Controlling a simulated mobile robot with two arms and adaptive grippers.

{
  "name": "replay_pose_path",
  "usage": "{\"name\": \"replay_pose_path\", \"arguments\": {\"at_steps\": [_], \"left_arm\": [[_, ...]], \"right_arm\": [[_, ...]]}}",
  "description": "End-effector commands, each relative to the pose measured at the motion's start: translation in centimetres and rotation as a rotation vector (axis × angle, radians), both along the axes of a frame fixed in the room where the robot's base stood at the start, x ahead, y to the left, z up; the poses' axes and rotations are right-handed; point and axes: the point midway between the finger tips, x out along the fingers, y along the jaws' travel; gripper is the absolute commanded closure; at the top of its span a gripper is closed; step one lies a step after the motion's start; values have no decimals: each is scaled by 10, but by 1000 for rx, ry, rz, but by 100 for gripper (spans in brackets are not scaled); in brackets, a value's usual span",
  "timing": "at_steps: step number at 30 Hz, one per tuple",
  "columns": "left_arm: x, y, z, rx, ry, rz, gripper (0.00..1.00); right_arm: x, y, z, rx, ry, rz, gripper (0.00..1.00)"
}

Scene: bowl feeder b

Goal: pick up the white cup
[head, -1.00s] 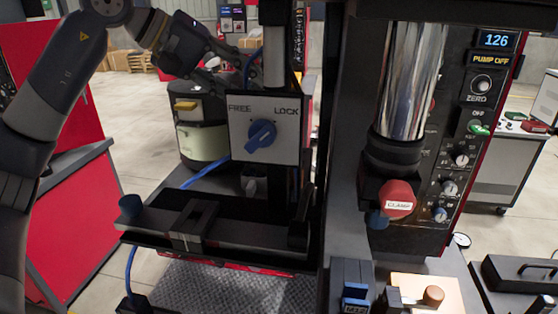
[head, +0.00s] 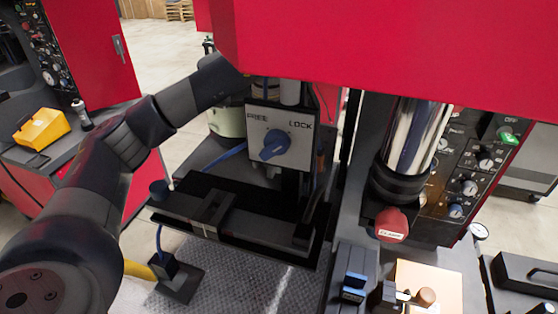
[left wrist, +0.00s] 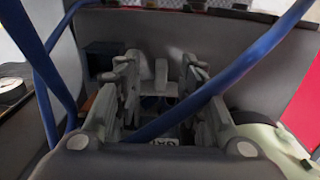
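I cannot make out a white cup for certain in either view. My left arm reaches in from the left in the head view, and its far end goes behind the FREE/LOCK panel (head: 281,134) and the red housing, so the gripper is hidden there. In the left wrist view my left gripper (left wrist: 161,75) has its two grey fingers apart. Small pale upright pieces show between them, but I cannot tell what they are. A blue hose (left wrist: 215,88) crosses in front of the right finger. My right gripper is in neither view.
The red housing (head: 390,50) hangs across the top. A yellow box (head: 42,129) lies on the left cabinet.

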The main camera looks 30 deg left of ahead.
Motion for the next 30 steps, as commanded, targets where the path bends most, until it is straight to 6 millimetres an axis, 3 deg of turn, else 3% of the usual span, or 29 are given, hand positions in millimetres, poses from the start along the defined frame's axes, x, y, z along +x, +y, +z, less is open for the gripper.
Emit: {"name": "replay_pose_path", "arguments": {"at_steps": [5, 10, 15, 23, 28, 30], "left_arm": [[0, 2, -8, 1, 2, 1, 63], [0, 3, -29, -1, 3, 1, 63], [1, 3, -49, 0, 1, 1, 63], [1, 3, -54, -1, -2, 1, 63], [1, 3, -54, -1, -2, 1, 97], [1, 3, -54, -1, -2, 1, 100]], "right_arm": [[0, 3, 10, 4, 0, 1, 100], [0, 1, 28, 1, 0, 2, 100], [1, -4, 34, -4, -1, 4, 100], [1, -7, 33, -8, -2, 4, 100], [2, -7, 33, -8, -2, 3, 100], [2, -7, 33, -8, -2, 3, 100]]}}
